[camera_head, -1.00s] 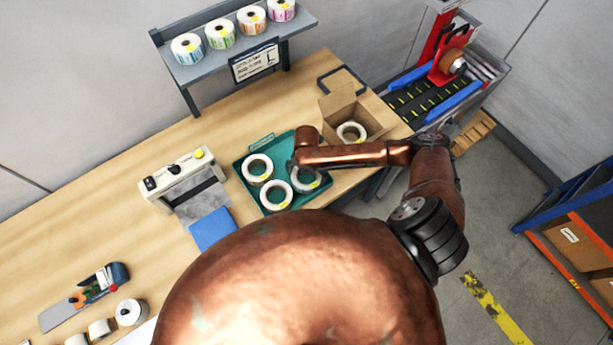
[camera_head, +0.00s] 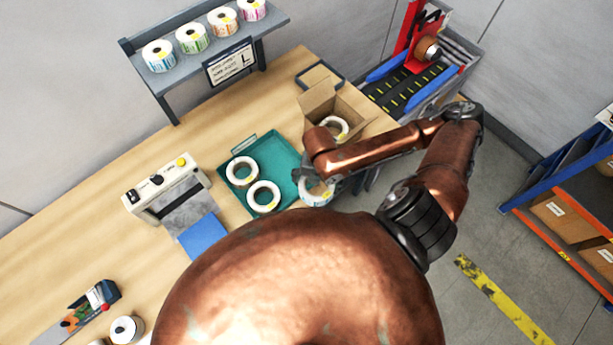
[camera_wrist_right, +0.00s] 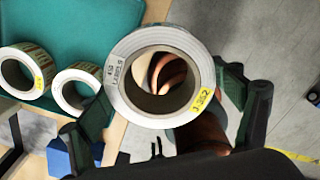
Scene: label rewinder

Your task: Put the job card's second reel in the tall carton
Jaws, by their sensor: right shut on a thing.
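My right gripper (camera_head: 318,184) is shut on a white label reel (camera_head: 318,199) and holds it above the tray's right edge. In the right wrist view the held reel (camera_wrist_right: 122,95) sits between the fingers, its open core facing the camera, with a yellow sticker and a printed count label. Two other reels, one left (camera_head: 232,175) and one nearer (camera_head: 253,203), lie in the green tray (camera_head: 272,150). The open brown carton (camera_head: 318,101) stands behind the tray, with a reel (camera_head: 342,125) visible in its opening. My left gripper is not in view.
A label machine (camera_head: 165,185) stands left of the tray. A shelf (camera_head: 190,70) at the back holds several coloured reels and a card (camera_head: 230,63) with small print. A conveyor (camera_head: 410,88) is at the back right. My forearm passes just in front of the carton.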

